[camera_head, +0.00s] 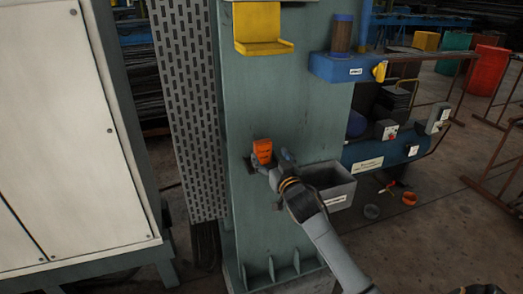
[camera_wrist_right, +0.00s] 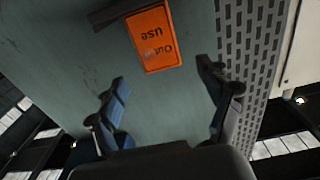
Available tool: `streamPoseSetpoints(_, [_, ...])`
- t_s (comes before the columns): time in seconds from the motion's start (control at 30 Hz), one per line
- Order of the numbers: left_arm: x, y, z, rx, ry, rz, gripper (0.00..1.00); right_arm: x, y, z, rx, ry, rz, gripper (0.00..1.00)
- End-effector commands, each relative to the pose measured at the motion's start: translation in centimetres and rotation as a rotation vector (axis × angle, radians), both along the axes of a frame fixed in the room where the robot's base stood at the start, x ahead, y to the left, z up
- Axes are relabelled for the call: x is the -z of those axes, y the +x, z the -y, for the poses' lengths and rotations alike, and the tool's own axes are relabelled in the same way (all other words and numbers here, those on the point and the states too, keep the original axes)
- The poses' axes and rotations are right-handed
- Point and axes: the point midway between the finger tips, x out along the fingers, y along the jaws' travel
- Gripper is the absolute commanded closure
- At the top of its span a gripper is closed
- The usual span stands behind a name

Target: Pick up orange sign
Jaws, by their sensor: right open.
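The orange sign (camera_head: 262,150) is at the face of the grey-green column, left of the grey bin. In the right wrist view the sign (camera_wrist_right: 158,40) appears upside down with dark lettering, of which "use" can be read. My left gripper is not in view.
The green column (camera_head: 240,215) stands behind the sign. A grey open bin (camera_head: 342,194) is close to the right of my gripper. A perforated panel (camera_head: 187,100) and white cabinet (camera_head: 70,140) stand left.

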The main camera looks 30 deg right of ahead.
Motion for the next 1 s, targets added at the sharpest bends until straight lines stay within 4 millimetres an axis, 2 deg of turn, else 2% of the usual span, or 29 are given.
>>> streamPoseSetpoints(0.1, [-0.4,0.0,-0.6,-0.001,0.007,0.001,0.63,-0.1,1.2,0.3,0.0,-0.001,0.0,0.21])
streamPoseSetpoints(0.3, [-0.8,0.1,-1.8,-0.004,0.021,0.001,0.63,0.0,2.1,0.6,0.001,-0.001,-0.002,0.21])
streamPoseSetpoints(0.53, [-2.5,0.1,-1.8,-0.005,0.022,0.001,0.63,-0.1,4.6,1.3,0.0,-0.001,-0.002,0.21])
streamPoseSetpoints(0.7, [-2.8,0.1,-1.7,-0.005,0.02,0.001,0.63,0.1,6.3,1.7,0.0,0.001,-0.002,0.21])
streamPoseSetpoints(1.0, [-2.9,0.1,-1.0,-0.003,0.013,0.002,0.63,0.3,6.8,1.7,-0.001,-0.001,-0.001,0.21])
